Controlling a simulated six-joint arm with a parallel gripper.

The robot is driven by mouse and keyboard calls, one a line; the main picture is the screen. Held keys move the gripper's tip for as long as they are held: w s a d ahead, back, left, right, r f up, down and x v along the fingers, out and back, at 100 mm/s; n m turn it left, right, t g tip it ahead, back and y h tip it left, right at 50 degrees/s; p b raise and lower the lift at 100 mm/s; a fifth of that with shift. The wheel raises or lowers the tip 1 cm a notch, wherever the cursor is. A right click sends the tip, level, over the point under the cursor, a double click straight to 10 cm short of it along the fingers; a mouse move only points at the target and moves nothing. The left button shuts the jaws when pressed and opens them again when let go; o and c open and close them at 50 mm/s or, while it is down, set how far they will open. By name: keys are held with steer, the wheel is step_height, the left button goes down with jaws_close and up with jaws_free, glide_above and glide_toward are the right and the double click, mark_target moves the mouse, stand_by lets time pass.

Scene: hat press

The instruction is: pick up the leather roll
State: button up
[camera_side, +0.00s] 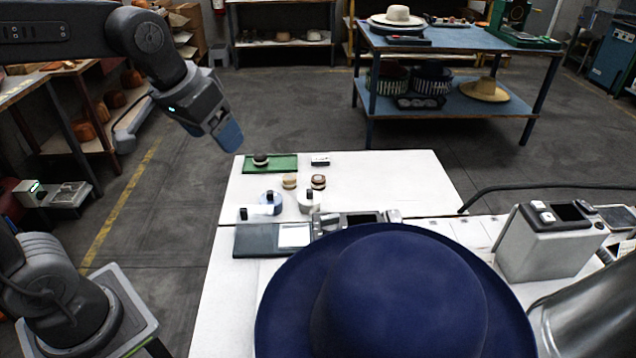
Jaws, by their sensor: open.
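Two small rolls stand close together on the white table (400,175), behind the larger round items. One is a tan roll (289,181). The other is a brown roll (318,182) with a paler top, which looks like the leather roll, though both are small in this view. My gripper (227,136) hangs in the air up and left of the rolls, apart from them and tilted down to the right. It is open, and nothing shows between its blue-tipped fingers.
A green tray (285,163) with a dark round item lies behind the rolls. A blue-topped round item (270,200) and a white one (309,203) stand in front. A large navy hat (400,290) fills the foreground. The table's back right is clear.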

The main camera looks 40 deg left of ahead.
steer(key=w+a+f+n+g, duration=0.1)
steer(key=w+a, duration=0.1)
steer(key=w, duration=0.9)
steer(key=n+g, duration=0.2)
steer(key=n, duration=0.1)
glide_above(318, 178)
steer(key=s, duration=0.1)
steer(key=shift+y, duration=0.3)
steer(key=f, duration=2.6)
steer(key=shift+s+d, duration=0.15)
steer(key=shift+d, duration=0.05)
steer(key=shift+w+a+f, duration=0.1)
steer(key=shift+w+f, duration=0.1)
steer(key=shift+f, duration=0.75)
steer(key=shift+w+a+f, duration=0.1)
steer(key=shift+w+f, duration=0.15)
steer(key=shift+f, duration=0.7)
steer(key=shift+w+a+f, duration=0.1)
steer(key=shift+w+f, duration=0.1)
steer(key=shift+f, duration=0.75)
steer(key=shift+d, duration=0.1)
steer(key=c, duration=1)
steer(key=shift+r, duration=0.1)
